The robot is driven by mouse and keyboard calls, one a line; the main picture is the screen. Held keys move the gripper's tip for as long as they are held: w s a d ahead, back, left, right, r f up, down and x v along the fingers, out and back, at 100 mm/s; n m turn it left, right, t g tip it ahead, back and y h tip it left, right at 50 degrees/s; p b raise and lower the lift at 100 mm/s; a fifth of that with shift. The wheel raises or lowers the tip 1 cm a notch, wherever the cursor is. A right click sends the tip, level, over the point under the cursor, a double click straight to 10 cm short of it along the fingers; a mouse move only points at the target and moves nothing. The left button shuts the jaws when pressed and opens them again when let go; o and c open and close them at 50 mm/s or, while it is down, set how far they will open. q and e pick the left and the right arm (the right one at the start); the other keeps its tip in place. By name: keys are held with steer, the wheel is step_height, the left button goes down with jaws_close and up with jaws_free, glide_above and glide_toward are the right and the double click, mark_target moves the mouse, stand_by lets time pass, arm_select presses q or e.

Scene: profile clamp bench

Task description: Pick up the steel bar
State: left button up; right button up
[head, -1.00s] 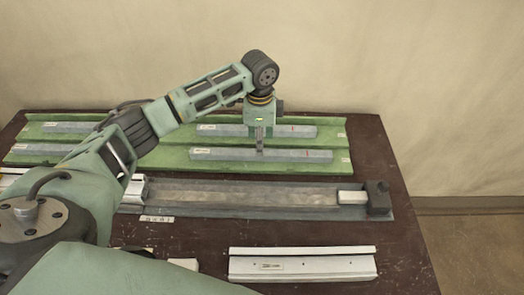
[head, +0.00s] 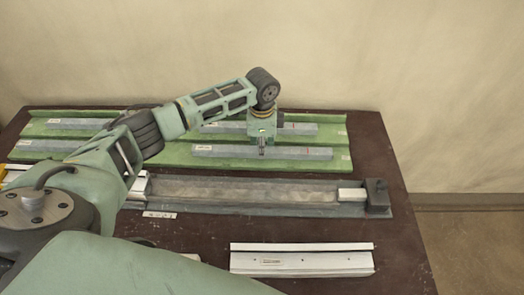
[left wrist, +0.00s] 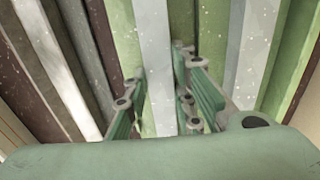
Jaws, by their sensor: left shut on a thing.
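The steel bar (head: 222,151) is a long grey bar with a small label at its left end. It lies in the front right of the green rack (head: 170,163). My left gripper (head: 262,151) points down at the bar's middle and is shut on it. In the left wrist view the bar (left wrist: 156,50) runs between the two green fingers (left wrist: 160,75). The bar looks level and low in the rack; I cannot tell whether it touches the bottom. My right gripper is not in view.
Other grey bars lie in the rack, one at back right (head: 302,128), one at back left (head: 80,123) and one at front left (head: 45,145). A grey clamp channel (head: 250,191) with a dark end block (head: 377,194) lies before the rack. A white profile (head: 300,262) lies in front.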

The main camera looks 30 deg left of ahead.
arm_select(q)
jaws_close()
steer(key=shift+w+r, duration=0.1)
